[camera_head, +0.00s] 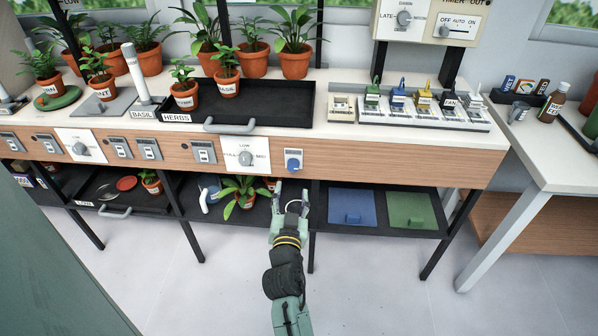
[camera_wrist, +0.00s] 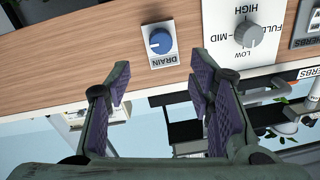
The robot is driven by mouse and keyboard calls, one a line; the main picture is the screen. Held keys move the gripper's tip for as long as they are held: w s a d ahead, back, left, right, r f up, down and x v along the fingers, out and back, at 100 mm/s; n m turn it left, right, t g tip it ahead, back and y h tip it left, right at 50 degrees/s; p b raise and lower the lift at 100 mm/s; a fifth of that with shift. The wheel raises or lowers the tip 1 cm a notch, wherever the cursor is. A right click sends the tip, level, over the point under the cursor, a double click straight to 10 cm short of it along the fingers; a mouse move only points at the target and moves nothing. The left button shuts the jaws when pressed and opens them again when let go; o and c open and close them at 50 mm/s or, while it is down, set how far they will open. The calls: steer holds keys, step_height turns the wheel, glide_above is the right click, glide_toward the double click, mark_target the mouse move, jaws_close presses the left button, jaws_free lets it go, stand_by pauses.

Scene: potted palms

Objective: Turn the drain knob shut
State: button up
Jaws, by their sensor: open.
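The drain knob (camera_head: 293,163) is a round blue knob on a small white plate on the bench's wooden front. It also shows in the wrist view (camera_wrist: 160,41), with the word DRAIN on its plate. A pale mark shows on the knob; its exact setting is hard to tell. My gripper (camera_head: 291,193) is just below and in front of the knob. In the wrist view, my gripper (camera_wrist: 161,76) has its purple-padded fingers spread wide, with nothing between them. The knob lies ahead of the fingertips, apart from them.
A grey dial (camera_head: 246,158) marked LOW is left of the drain plate, close to the fingers. Below, a dark shelf (camera_head: 314,222) holds a potted plant (camera_head: 239,191) and blue (camera_head: 352,203) and green (camera_head: 411,206) panels. The wooden front right of the knob is bare.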

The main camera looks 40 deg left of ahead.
mark_target(293, 168)
steer(key=p+x, duration=0.2)
steer(key=x, duration=0.7)
steer(key=shift+a+p, duration=0.15)
steer(key=shift+p, duration=0.15)
steer(key=shift+c, duration=0.2)
jaws_close()
